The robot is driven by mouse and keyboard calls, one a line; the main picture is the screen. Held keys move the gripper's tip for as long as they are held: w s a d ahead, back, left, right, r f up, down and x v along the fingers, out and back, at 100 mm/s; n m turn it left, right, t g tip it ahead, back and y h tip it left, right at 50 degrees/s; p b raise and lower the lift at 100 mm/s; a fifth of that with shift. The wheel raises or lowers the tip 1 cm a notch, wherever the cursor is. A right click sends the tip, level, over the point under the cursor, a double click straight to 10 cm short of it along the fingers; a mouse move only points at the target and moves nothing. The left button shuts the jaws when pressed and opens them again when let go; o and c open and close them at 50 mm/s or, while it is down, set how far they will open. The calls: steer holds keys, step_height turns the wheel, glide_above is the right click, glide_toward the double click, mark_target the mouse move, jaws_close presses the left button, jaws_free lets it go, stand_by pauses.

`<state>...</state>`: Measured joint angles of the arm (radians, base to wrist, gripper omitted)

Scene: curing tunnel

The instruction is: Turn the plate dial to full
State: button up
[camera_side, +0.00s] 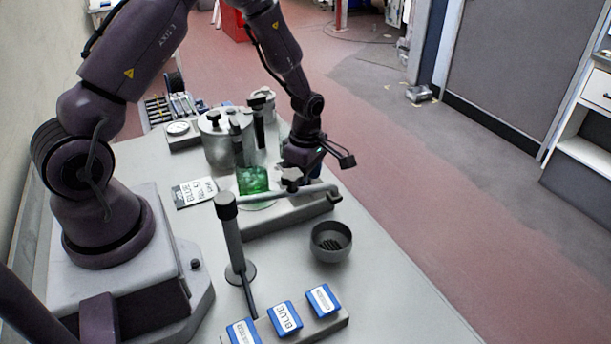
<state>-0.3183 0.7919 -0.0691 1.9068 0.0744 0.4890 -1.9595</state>
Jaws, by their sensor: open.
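A low grey plate unit (262,226) stands mid-bench, with a green glass vessel (253,180) on a pale round top. I cannot make out the plate dial; the post's side arm and my gripper cover parts of the unit. My gripper (291,180) is open, pointing down above the unit, just right of the green vessel. Its fingers are small here, and I cannot tell whether they touch anything.
A dark-capped post (232,240) with a long side arm stands in front of the plate unit. A dark bowl (331,241) is to its right. Blue-labelled blocks (286,318) sit on a rack in front. A metal pot (217,145) and a label card (194,192) are behind and left.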

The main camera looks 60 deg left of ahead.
steer(key=c, duration=0.9)
